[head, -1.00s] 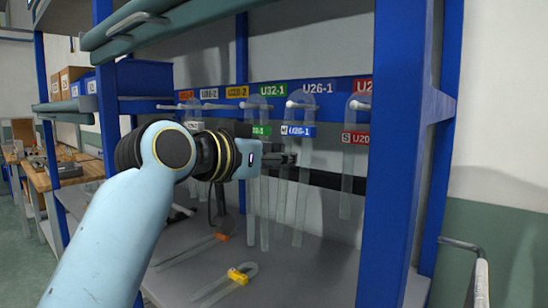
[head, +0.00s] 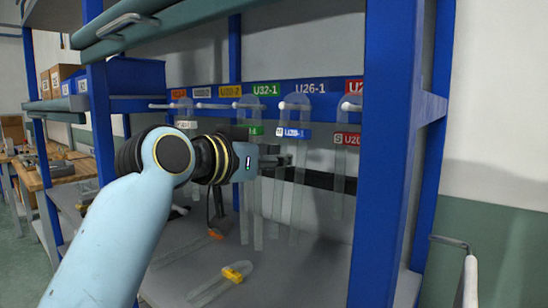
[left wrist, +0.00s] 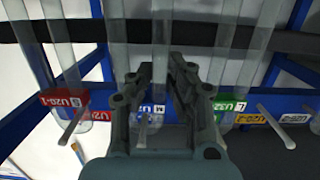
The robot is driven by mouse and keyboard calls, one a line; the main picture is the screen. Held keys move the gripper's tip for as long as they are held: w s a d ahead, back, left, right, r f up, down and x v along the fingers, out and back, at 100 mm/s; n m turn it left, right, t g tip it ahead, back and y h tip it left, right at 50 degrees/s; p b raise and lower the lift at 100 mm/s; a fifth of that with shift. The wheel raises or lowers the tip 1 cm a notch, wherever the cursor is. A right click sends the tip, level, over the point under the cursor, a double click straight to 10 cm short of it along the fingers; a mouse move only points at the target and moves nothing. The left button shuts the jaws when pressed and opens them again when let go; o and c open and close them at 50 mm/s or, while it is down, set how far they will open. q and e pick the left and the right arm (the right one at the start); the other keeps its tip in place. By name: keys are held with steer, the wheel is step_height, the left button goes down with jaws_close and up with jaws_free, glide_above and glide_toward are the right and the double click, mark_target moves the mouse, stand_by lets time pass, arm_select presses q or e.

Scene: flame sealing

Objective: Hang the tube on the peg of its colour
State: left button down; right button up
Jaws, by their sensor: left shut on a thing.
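My left gripper (head: 284,160) is in front of the hanging tubes and shut on a clear tube with a blue U26-1 tag (head: 292,133), below the tag. This tube's bend is at the U26-1 peg (head: 290,105), beneath the blue label; exact contact with the peg is unclear. In the left wrist view, the gripper fingers (left wrist: 165,72) lie around the tube legs, and the blue tag (left wrist: 152,110) shows behind them. A green-tagged tube (head: 257,180) hangs to the left and a red-tagged tube (head: 339,185) to the right. My right gripper is out of view.
A yellow-tagged tube (head: 212,287) lies on the grey shelf below. An orange tag (head: 215,234) lies farther back. A blue post (head: 388,150) stands right of the pegs. More pegs (head: 202,106) with coloured labels run along the rail to the left.

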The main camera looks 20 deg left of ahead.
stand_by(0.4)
arm_select(q)
steer(key=shift+c, duration=2)
jaws_free()
